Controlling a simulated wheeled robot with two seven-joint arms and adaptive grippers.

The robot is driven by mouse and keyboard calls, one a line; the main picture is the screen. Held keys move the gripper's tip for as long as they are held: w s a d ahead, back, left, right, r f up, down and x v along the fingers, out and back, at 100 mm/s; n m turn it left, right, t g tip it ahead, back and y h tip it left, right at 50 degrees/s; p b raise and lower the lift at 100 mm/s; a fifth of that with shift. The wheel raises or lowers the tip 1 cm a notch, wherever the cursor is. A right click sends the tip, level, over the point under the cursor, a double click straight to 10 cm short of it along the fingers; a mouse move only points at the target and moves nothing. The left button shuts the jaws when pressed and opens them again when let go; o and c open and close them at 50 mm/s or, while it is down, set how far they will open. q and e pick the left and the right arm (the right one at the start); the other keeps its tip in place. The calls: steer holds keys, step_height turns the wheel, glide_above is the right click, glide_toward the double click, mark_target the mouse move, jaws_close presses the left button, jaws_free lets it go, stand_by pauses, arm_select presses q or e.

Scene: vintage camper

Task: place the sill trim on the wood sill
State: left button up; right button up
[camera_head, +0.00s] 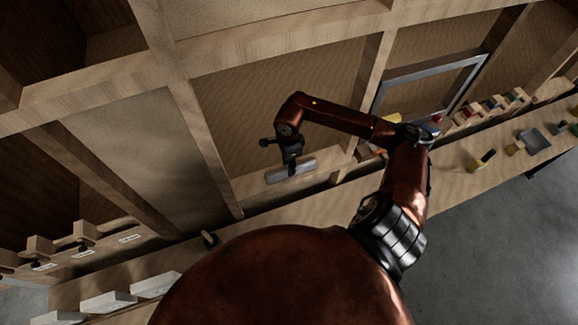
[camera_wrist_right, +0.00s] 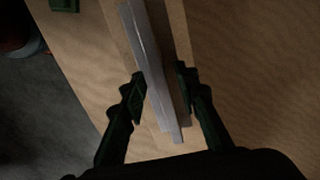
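The sill trim (camera_head: 291,171) is a narrow grey metal strip at the middle of the head view. It lies along the pale wood sill (camera_head: 328,163) under a wall panel; whether it rests fully on the wood is hard to tell. In the right wrist view the trim (camera_wrist_right: 151,70) runs lengthwise between the dark fingers of my right gripper (camera_wrist_right: 162,82). The left-hand finger is close to or touching it, and a small gap shows at the other finger. In the head view my right gripper (camera_head: 291,163) points down over the trim. My left gripper is out of view.
Wooden wall posts and beams frame the area. A grey metal frame (camera_head: 430,80) leans at the right. A long wooden bench (camera_head: 470,180) carries tools and small blocks. White boxes (camera_head: 108,302) and wall hooks stand at lower left. Grey floor (camera_head: 500,250) is clear.

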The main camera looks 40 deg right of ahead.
step_height(320, 180, up, 11)
steer(key=b, duration=0.3)
